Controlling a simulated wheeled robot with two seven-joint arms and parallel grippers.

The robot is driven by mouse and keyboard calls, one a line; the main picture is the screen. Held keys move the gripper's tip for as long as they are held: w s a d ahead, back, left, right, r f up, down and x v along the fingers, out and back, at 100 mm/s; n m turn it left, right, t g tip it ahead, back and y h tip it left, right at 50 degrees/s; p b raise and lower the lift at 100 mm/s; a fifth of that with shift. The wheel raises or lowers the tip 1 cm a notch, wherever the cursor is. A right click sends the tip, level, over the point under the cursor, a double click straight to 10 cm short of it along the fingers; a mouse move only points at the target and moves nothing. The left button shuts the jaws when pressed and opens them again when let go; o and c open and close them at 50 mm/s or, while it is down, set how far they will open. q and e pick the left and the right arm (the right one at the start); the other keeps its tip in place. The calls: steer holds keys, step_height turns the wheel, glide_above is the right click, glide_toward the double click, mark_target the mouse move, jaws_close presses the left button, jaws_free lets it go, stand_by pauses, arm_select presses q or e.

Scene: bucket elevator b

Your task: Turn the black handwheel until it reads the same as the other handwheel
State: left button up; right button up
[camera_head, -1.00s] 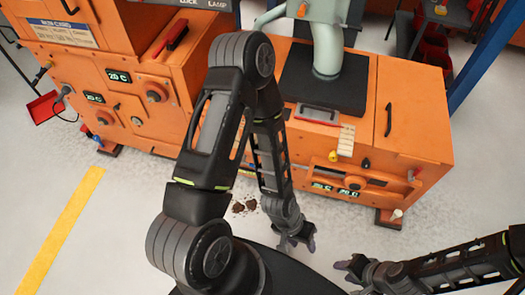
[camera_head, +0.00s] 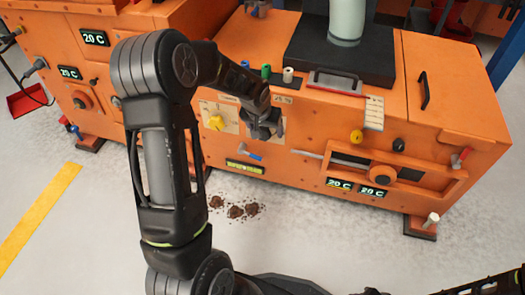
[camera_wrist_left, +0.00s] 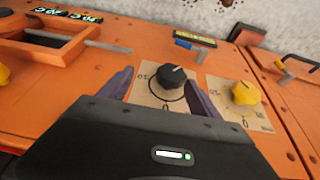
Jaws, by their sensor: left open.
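The black handwheel (camera_wrist_left: 176,86) sits on a pale dial plate with a 0 mark in the left wrist view. A white line on its top points to the upper right there. The yellow handwheel (camera_wrist_left: 246,92) is on the neighbouring plate; its exact reading is too small to tell. It also shows in the head view (camera_head: 216,123). My left gripper (camera_head: 264,128) is at the orange panel and hides the black handwheel in the head view. Its fingers are open, one on each side of the black handwheel; contact cannot be told. My right gripper is mostly cut off at the bottom edge.
A blue-handled lever (camera_head: 248,155) and a lit display (camera_head: 245,168) are below the plates. A slide with an orange knob (camera_head: 381,174) is to the right. Green and white knobs stand on the cabinet top. Dark debris (camera_head: 236,211) lies on the floor.

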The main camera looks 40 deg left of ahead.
mark_target(263, 140)
arm_select(q)
steer(key=a, duration=0.2)
steer(key=shift+a+r, duration=0.3)
arm_select(e)
steer(key=shift+w+f, duration=0.1)
steer(key=shift+f, duration=0.6)
arm_select(q)
steer(key=shift+w+f, duration=0.1)
steer(key=b+x, duration=0.3)
steer(key=x, duration=0.4)
steer(key=shift+w+a+f, duration=0.1)
steer(key=shift+w+f, duration=0.1)
steer(key=shift+f, duration=0.1)
arm_select(e)
steer(key=f, duration=0.3)
steer(key=shift+w+f, duration=0.15)
steer(key=shift+w, duration=0.1)
arm_select(q)
steer(key=shift+c, duration=0.3)
steer(key=c, duration=1.2)
steer(key=shift+c, duration=0.2)
